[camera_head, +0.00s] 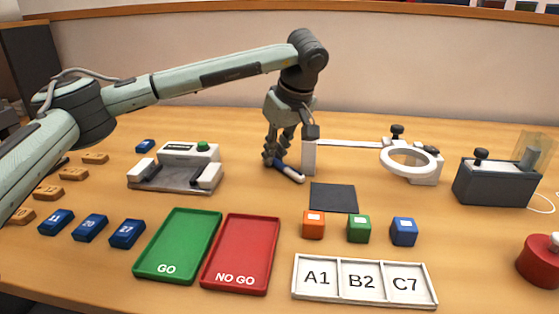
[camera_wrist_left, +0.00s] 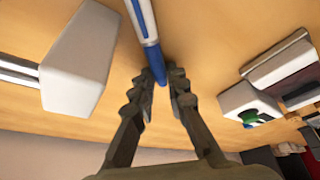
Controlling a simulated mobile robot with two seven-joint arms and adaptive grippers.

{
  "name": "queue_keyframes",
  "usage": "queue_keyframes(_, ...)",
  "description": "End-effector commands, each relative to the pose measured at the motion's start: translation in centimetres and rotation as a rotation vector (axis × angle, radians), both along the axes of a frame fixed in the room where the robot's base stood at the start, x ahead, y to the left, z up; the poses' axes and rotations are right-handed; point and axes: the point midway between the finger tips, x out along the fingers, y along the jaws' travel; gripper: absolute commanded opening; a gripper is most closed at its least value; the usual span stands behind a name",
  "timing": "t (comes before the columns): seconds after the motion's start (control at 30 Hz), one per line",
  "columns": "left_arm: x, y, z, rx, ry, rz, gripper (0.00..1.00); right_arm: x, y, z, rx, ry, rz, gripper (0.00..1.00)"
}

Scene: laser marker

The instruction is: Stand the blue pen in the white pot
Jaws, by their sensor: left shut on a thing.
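The blue pen (camera_head: 290,173), blue and white, slants low over the table or on it at the back middle; I cannot tell if it touches the wood. My left gripper (camera_head: 277,156) points down and is shut on the pen near its blue end. In the left wrist view the pen (camera_wrist_left: 147,28) runs up out of the picture from between the fingertips (camera_wrist_left: 161,78). No white pot can be made out in either view. My right gripper is not in view.
A white post (camera_head: 309,157) with an arm and ring (camera_head: 437,172) stands just right of the gripper. A grey-white fixture (camera_head: 177,181) is at left. A dark pad (camera_head: 334,198), green tray (camera_head: 155,258), red tray (camera_head: 222,281) and coloured cubes (camera_head: 358,232) lie nearer.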

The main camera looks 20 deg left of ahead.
Motion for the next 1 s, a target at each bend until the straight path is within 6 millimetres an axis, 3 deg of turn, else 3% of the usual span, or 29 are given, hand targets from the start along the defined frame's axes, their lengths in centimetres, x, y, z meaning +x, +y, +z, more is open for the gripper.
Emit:
queue_keyframes(0.17, 0.0, 0.0, 1.1, 0.000, -0.002, 0.000, 0.00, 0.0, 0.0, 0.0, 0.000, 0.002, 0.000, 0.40)
queue_keyframes(0.37, 0.1, -0.1, 4.6, 0.000, -0.006, 0.000, 0.00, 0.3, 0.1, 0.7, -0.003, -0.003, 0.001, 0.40)
queue_keyframes(0.7, -5.9, 5.3, 9.2, 0.001, -0.006, 0.001, 0.00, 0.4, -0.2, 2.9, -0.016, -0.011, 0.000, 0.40)
queue_keyframes(1.0, -8.5, 7.5, 11.1, 0.000, -0.002, 0.001, 0.00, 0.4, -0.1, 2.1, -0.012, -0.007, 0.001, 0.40)
